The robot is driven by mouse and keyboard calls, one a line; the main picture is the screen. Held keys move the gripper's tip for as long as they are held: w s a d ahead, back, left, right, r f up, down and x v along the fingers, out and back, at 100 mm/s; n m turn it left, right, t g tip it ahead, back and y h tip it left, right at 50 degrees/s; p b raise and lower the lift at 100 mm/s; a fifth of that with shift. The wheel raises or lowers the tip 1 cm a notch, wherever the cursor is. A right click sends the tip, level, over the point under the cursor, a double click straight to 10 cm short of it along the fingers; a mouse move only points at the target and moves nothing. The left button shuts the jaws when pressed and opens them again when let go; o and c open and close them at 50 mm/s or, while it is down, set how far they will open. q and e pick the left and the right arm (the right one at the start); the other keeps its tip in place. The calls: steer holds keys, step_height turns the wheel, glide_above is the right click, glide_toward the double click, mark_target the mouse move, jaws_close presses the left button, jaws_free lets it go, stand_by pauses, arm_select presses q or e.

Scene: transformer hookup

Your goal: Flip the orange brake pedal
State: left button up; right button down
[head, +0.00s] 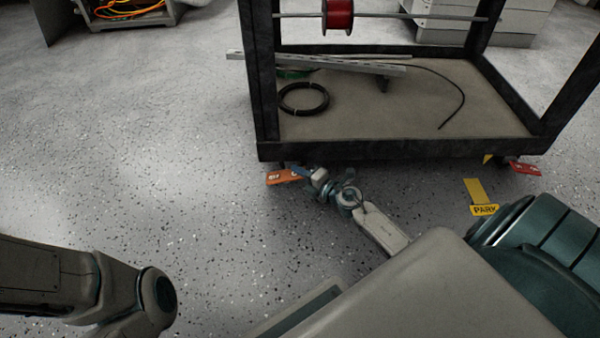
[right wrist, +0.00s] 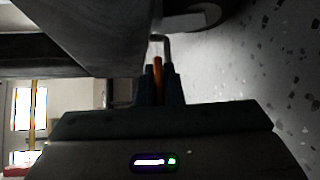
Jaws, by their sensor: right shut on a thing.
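The orange brake pedal (head: 282,177) sticks out low at the front left corner of the dark cart (head: 400,150). My right gripper (head: 306,173) reaches it from the right, close to the floor, and is shut on it. In the right wrist view, the orange edge of the pedal (right wrist: 158,80) shows between the two dark fingers (right wrist: 159,86). The caster behind the pedal is mostly hidden in the head view. Of my left arm only a link shows at the lower left; its gripper is out of the picture.
A redder pedal (head: 524,168) sits at the cart's front right corner. A yellow floor mark reading PARK (head: 485,210) lies nearby. The cart's shelf carries a black cable coil (head: 304,99) and metal rails (head: 330,64), with a red spool (head: 338,14) above. The floor at left is clear.

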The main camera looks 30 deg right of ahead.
steer(key=shift+s+d+f+m+t+b, duration=0.1)
steer(key=shift+f+m+t+b, duration=0.5)
steer(key=shift+b, duration=2.25)
steer(key=shift+y+b, duration=0.4)
steer(key=shift+b, duration=0.15)
steer(key=shift+m+t, duration=0.3)
steer(key=shift+m, duration=0.1)
steer(key=shift+f+m+t+p, duration=0.1)
steer(key=shift+m+t+p, duration=0.2)
steer(key=shift+p, duration=0.35)
steer(key=shift+f+m+t, duration=0.3)
steer(key=shift+t, duration=0.1)
steer(key=shift+f+m+b, duration=0.1)
steer(key=shift+m+b, duration=0.2)
steer(key=shift+b, duration=0.3)
steer(key=c, duration=1.6)
jaws_free()
steer(key=shift+o, duration=0.2)
steer(key=shift+s, duration=0.1)
